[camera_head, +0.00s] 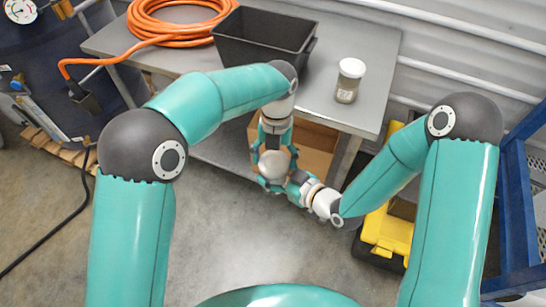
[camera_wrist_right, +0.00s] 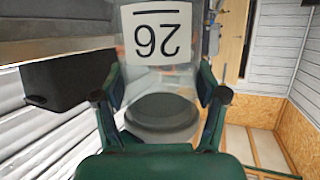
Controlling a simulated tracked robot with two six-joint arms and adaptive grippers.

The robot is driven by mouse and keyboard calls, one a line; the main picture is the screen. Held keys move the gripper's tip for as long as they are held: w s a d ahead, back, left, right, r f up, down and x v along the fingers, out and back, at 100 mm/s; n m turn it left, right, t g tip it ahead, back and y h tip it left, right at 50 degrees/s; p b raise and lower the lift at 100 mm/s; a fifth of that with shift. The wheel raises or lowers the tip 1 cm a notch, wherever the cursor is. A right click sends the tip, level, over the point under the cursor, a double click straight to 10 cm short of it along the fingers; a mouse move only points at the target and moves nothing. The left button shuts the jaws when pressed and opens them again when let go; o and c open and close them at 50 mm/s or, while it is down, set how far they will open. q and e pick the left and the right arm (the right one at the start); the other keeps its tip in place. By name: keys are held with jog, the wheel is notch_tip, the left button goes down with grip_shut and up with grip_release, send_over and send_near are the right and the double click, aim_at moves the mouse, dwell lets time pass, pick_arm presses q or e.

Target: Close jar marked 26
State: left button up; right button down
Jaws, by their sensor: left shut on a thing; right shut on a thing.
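The jar marked 26 is clear, with a white label (camera_wrist_right: 158,35) that appears upside down in the right wrist view. My right gripper (camera_wrist_right: 162,80) is shut on the jar, its fingers on either side of the clear wall. A grey round band (camera_wrist_right: 160,112) shows near the palm. In the head view my left gripper (camera_head: 274,160) comes down from above and is shut on a pale round lid (camera_head: 272,164). The lid is at the jar, but the jar's body is mostly hidden there. I cannot tell whether the lid is seated.
Another jar with a white lid (camera_head: 347,83) stands on the grey table (camera_head: 372,45). A black bin (camera_head: 262,38) and an orange hose (camera_head: 170,25) are also there. A cardboard box (camera_head: 313,145) is below. A yellow-black case (camera_head: 385,235) stands right, beside a blue frame (camera_head: 520,215).

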pick_arm(q)
jog(key=shift+w+m, duration=0.15)
jog(key=shift+m, duration=0.55)
jog(key=o, duration=0.7)
jog(key=shift+o, duration=0.2)
jog(key=shift+r, duration=0.15)
jog(key=shift+r, duration=2.15)
